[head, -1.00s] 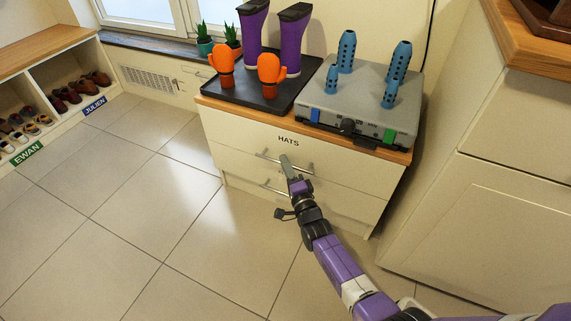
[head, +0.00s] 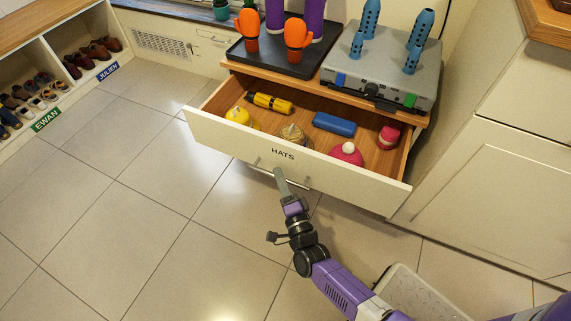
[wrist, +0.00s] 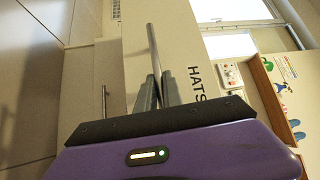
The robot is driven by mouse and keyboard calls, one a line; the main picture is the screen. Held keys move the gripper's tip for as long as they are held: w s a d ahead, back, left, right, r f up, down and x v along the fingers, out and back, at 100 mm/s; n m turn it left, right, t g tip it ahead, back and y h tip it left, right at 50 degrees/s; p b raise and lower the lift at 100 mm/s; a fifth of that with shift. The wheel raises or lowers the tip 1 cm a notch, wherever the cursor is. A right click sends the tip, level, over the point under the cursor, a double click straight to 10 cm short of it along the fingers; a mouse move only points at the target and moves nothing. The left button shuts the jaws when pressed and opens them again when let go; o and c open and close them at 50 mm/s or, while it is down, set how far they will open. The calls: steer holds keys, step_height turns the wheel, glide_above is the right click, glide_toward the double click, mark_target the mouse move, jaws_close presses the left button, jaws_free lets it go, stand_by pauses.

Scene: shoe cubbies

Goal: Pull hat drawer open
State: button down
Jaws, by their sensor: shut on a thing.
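The hat drawer (head: 230,137), a white front labelled HATS, is pulled far out of its cabinet in the head view. Inside lie a yellow hat (head: 238,115), a tan hat (head: 293,134), a pink hat with a white ball (head: 346,153), a red item (head: 388,137), a blue case (head: 334,124) and a yellow-black cylinder (head: 270,103). My gripper (head: 279,172) is at the middle of the drawer's front, shut on its bar handle. In the wrist view the handle (wrist: 153,48) runs between the fingers (wrist: 158,92), beside the HATS label (wrist: 197,82).
On the cabinet top stand a black tray (head: 262,65) with orange cactus-shaped mitts and purple boots, and a grey box (head: 395,75) with blue posts. Shoe cubbies (head: 48,75) stand at left, a white cabinet (head: 490,180) at right.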

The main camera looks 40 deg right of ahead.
steer(key=s+a, duration=0.3)
steer(key=a, duration=0.7)
steer(key=shift+s+a, duration=0.15)
steer(key=shift+s, duration=0.2)
steer(key=c, duration=1.5)
jaws_free()
steer(key=p+v, duration=0.1)
steer(key=v, duration=0.6)
steer(key=shift+s+a+f+p, duration=0.1)
steer(key=shift+s+a+p, duration=0.05)
steer(key=shift+s+p, duration=0.2)
